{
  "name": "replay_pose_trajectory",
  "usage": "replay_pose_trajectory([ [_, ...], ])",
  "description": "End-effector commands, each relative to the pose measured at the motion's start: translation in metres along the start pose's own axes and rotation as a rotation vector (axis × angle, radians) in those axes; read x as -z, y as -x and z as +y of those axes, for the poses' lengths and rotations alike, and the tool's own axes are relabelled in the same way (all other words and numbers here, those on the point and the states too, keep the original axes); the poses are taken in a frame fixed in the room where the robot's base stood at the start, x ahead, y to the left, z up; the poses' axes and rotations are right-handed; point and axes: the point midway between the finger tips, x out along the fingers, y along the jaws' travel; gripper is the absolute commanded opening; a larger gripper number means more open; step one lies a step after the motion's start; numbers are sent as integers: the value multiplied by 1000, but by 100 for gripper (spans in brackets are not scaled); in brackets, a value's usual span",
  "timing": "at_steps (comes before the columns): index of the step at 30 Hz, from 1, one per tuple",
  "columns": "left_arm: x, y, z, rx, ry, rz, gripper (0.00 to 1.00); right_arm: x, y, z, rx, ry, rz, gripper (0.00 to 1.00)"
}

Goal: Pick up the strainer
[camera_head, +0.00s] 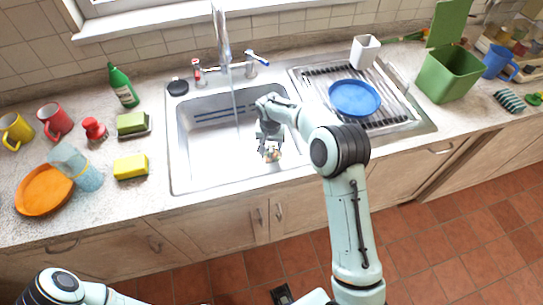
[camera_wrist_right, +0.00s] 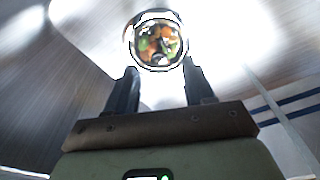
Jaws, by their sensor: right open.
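The strainer (camera_head: 273,156) sits low in the sink basin, small and partly hidden by my right gripper. In the right wrist view the strainer (camera_wrist_right: 157,43) is a round metal cup with a shiny rim, holding orange and green food scraps. My right gripper (camera_head: 268,147) reaches down into the sink close over the strainer. In the wrist view its two dark fingers (camera_wrist_right: 161,78) stand apart, with nothing between them and the strainer just beyond the tips. My left arm shows at the lower left; its gripper is not in view.
The sink (camera_head: 183,165) has raised rims around the gripper. A stream of water (camera_head: 236,108) falls from the faucet (camera_head: 221,40) left of my right arm. A blue plate (camera_head: 354,97) lies on the drainboard at right. A yellow sponge (camera_head: 130,167) lies left of the sink.

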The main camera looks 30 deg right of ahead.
Motion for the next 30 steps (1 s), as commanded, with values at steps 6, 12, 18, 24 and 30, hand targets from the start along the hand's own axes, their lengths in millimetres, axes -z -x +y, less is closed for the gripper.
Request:
replay_pose_trajectory([
  [6,1,4,2,-1,-1,2,43,0,-34,2,-1,0,-4,53],
  [12,1,4,2,-1,-1,2,43,0,-44,1,0,0,-1,53],
  [18,1,4,2,-1,-1,2,43,0,-44,1,0,0,-1,37],
  [24,1,4,2,-1,-1,2,43,0,-43,1,0,0,-1,0],
  [30,1,4,2,-1,-1,2,43,0,-43,1,0,0,-1,0],
])
